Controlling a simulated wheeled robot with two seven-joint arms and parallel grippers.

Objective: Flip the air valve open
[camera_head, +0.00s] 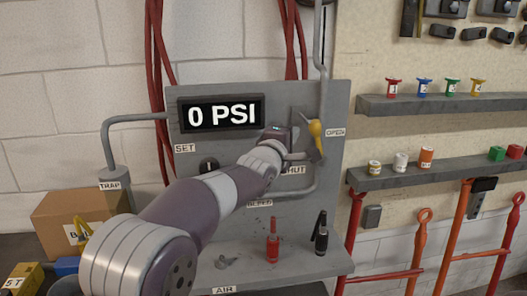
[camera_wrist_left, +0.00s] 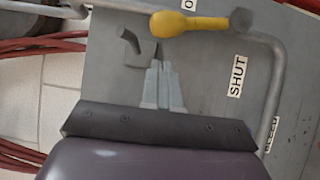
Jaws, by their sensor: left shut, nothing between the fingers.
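The air valve's lever has a yellow grip (camera_head: 316,130) that stands roughly upright on the grey panel, its fat end up, beside the OPEN label (camera_head: 335,132). The SHUT label (camera_head: 294,170) is lower left, partly hidden by my gripper. My left gripper (camera_head: 308,156) reaches in front of the panel close to the lever. In the left wrist view its fingers (camera_wrist_left: 160,68) are together and empty, with a gap in the picture to the yellow grip (camera_wrist_left: 188,24). The exact depth between them cannot be told. My right gripper is not in view.
The display (camera_head: 220,114) reads 0 PSI. A grey bent bracket (camera_wrist_left: 132,46) is near my fingertips. Shelves (camera_head: 430,104) with small parts are at the right; a cardboard box (camera_head: 75,217) is at the left.

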